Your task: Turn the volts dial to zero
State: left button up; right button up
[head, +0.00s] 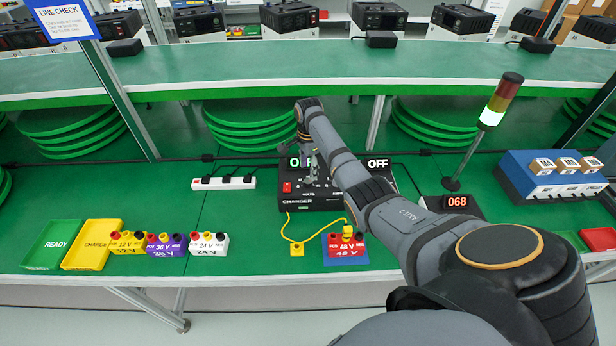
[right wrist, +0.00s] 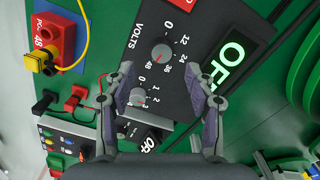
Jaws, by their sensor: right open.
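The black charger (head: 330,200) stands on the green table in the middle of the head view. The mark appears to point toward 48. A second knob (right wrist: 138,98), with smaller numbers, sits below it in the right wrist view. My right gripper (right wrist: 160,73) is open over the panel, its fingertips on either side of the volts dial, apart from it. In the head view my right gripper (head: 312,165) hides part of the panel. My left gripper is not in view.
A red 48 V battery (head: 346,251) with a yellow plug and cable stands before the charger. Several batteries, a green tray (head: 52,245) and a yellow tray (head: 91,245) are left. A signal tower (head: 490,112) and red 068 display (head: 456,202) stand right.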

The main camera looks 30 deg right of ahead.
aim_at(308, 181)
jog(key=f, duration=0.5)
jog(key=shift+w, duration=0.2)
jog(key=shift+s+f, duration=0.15)
jog(key=shift+f, duration=0.15)
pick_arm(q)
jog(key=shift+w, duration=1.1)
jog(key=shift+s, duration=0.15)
pick_arm(e)
jog(key=shift+c, duration=0.4)
jog(key=c, duration=1.1)
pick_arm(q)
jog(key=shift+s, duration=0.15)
pick_arm(e)
jog(key=shift+o, duration=0.2)
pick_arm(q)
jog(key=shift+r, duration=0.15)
pick_arm(e)
jog(key=shift+n, duration=0.3)
